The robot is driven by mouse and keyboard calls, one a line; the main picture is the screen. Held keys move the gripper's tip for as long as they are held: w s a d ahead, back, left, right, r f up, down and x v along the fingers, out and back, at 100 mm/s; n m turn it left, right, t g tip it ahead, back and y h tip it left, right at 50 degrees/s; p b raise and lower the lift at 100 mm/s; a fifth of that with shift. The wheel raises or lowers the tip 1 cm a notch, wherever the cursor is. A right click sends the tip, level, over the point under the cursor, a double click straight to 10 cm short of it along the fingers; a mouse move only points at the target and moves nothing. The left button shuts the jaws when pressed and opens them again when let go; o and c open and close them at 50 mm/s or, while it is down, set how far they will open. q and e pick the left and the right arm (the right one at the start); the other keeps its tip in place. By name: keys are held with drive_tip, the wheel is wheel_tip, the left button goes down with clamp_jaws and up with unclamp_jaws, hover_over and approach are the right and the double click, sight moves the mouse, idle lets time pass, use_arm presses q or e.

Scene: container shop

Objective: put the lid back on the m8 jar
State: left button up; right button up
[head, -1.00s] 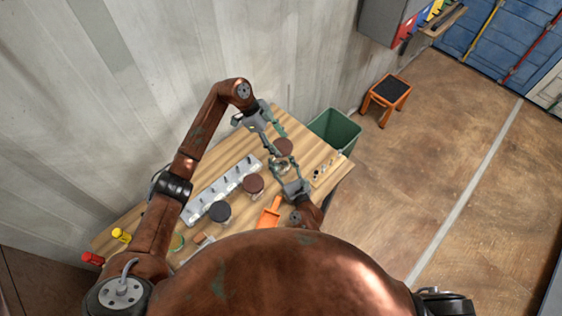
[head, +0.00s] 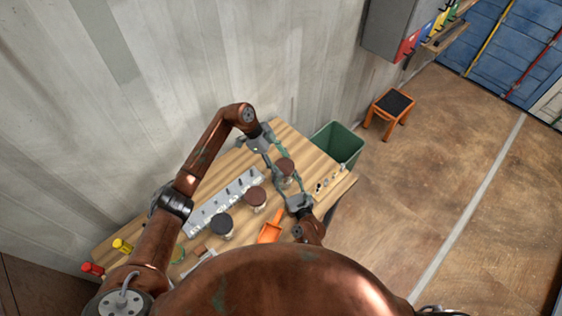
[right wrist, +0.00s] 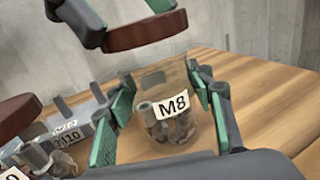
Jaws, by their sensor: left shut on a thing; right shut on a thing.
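The M8 jar (right wrist: 168,88) is clear glass, upright, with a white M8 label and grey metal pieces inside. My right gripper (head: 288,178) is shut on it, with green-padded fingers on both sides in the right wrist view (right wrist: 165,100). The brown round lid (right wrist: 145,30) is in my left gripper (right wrist: 78,18), above the jar and a little to its left in that view, slightly tilted, with a gap between them. In the head view the lid (head: 286,166) covers most of the jar, and my left gripper (head: 279,162) reaches it from the upper left.
A brown-lidded jar (head: 255,196) and a dark-lidded jar (head: 221,224) stand nearby on the wooden table (head: 315,160). A grey rack (head: 205,212), an orange scoop (head: 270,233) and small metal parts (head: 326,182) lie around. A green bin (head: 340,143) stands beyond the table's edge.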

use_arm(q)
drive_tip(key=shift+f, duration=0.7)
drive_tip(key=shift+f, duration=0.6)
drive_tip(key=m+g, duration=0.1)
drive_tip(key=m+y, duration=0.1)
drive_tip(key=m, duration=0.1)
drive_tip(key=m+g, duration=0.1)
drive_tip(key=m, duration=0.1)
drive_tip(key=shift+w+d+f+g, duration=0.1)
drive_tip(key=shift+w+d+g, duration=0.1)
drive_tip(key=shift+d+g, duration=0.15)
drive_tip(key=shift+w+a+m+g+y, duration=0.15)
drive_tip(key=shift+m+g+y, duration=0.2)
drive_tip(key=shift+m, duration=0.55)
drive_tip(key=shift+c, duration=0.2)
drive_tip(key=o, duration=0.8)
drive_tip(key=shift+r, duration=0.2)
